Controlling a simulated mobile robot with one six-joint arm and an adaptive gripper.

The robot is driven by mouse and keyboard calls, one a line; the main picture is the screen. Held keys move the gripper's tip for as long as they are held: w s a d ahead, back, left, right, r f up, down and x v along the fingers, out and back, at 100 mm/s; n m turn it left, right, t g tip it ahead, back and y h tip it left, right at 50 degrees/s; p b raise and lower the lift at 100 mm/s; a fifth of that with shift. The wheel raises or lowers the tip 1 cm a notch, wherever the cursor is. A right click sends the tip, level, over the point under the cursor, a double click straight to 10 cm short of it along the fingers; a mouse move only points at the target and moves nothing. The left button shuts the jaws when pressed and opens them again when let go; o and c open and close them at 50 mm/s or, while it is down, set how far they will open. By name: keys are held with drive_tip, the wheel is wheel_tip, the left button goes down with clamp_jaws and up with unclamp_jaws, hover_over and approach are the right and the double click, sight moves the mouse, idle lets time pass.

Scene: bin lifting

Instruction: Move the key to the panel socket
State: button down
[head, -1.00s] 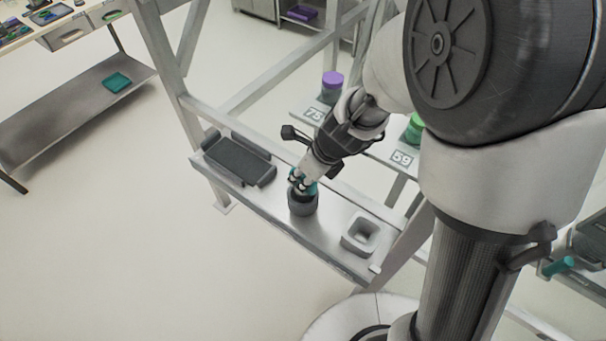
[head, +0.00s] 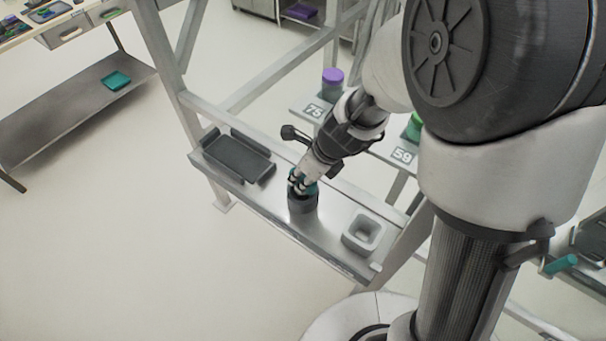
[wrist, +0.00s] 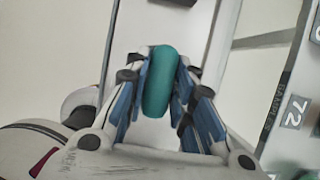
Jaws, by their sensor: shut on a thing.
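My gripper (head: 302,184) is shut on a rounded teal piece, which I take to be the key's grip (wrist: 160,82). In the wrist view it stands upright between the blue finger pads. In the head view the fingers are just above a dark round holder (head: 303,204) on the metal shelf. Little of the teal shows there, and I cannot tell whether its lower end is still inside the holder. In the wrist view a panel marked 72 (wrist: 293,112) stands at the right. I cannot make out a socket on it.
On the shelf (head: 270,200), a dark tray (head: 237,158) lies left of the holder and a grey square cup (head: 362,233) right of it. Frame posts flank the shelf. Behind stand a purple-lidded jar (head: 332,85) by label 75 and a green-lidded one (head: 414,127) by 59.

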drive_tip(key=c, duration=1.3)
unclamp_jaws()
drive_tip(key=shift+o, duration=0.6)
drive_tip(key=o, duration=0.5)
drive_tip(key=shift+c, duration=0.2)
drive_tip(key=shift+r, duration=0.15)
wheel_tip(320, 180, up, 9)
drive_tip(key=p, duration=0.9)
drive_tip(key=shift+p, duration=0.3)
